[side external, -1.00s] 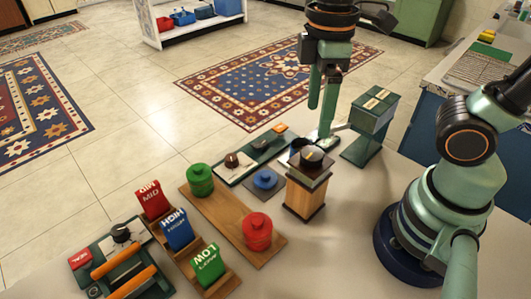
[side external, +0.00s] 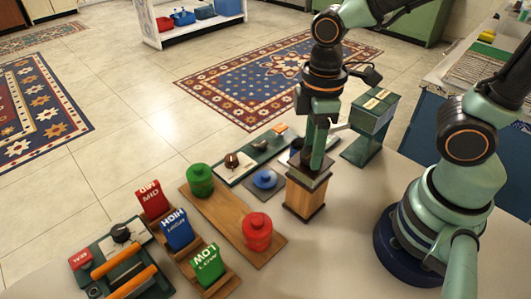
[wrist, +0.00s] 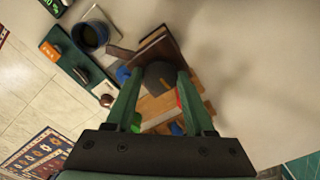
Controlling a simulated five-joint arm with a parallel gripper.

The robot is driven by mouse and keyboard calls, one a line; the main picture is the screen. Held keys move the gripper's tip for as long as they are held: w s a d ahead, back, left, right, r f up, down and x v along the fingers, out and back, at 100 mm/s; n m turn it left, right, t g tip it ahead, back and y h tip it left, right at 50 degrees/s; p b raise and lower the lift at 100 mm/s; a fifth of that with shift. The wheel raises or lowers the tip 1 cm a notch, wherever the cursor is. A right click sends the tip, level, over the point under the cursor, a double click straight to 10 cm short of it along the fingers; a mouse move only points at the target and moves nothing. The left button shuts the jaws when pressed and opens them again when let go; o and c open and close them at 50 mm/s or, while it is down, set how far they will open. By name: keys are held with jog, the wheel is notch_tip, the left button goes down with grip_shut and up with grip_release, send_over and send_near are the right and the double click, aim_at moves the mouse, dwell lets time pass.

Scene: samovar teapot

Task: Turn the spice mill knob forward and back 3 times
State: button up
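The spice mill (side external: 303,202) is a wooden box with a dark square top, standing upright on the table. Its dark round knob (wrist: 160,76) shows in the wrist view between my fingertips, with a small gap on each side. My gripper (side external: 315,168) points down over the mill's top in the side view, where the fingers hide the knob. In the wrist view my gripper (wrist: 158,77) is open, its two green fingers on either side of the knob. I cannot tell how far down the fingertips reach.
A wooden board (side external: 223,218) with a green canister (side external: 200,180) and a red canister (side external: 257,232) is left of the mill. A blue-knobbed block (side external: 265,180) is close by. A green box on a stand (side external: 373,110) rises behind right. Clear table lies in front.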

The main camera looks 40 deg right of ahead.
grip_shut()
jog(key=n, duration=0.3)
jog(key=shift+n, duration=0.4)
jog(key=n, duration=0.8)
jog(key=shift+n, duration=2.3)
